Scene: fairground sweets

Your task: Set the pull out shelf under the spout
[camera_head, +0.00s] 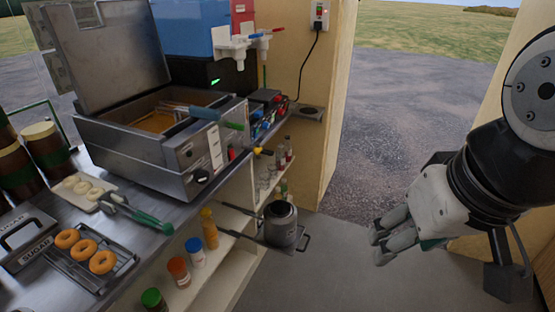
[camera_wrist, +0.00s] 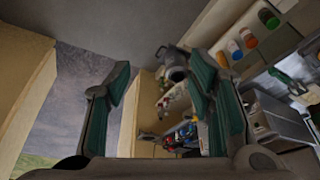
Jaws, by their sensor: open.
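A dark pull out shelf (camera_head: 272,241) with a handle at its right end juts from the lower cabinet. A grey metal pot (camera_head: 281,222) stands on it. A yellow-handled tap (camera_head: 263,151) sticks out under the fryer, above and left of the pot; its spout end is hard to make out. Two white spouts, one with a blue lever (camera_head: 231,50) and one with a red lever (camera_head: 262,45), hang from the dispensers. My gripper (camera_head: 385,240) is open and empty, right of the shelf and apart from it. In the wrist view, the pot (camera_wrist: 176,74) shows between my open fingers (camera_wrist: 160,100).
The counter holds a fryer (camera_head: 160,140), a doughnut rack (camera_head: 115,262) and tongs (camera_head: 140,213). Bottles and coloured-lid jars (camera_head: 178,271) stand on the lower shelves. The grey floor (camera_head: 330,275) between shelf and gripper is clear.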

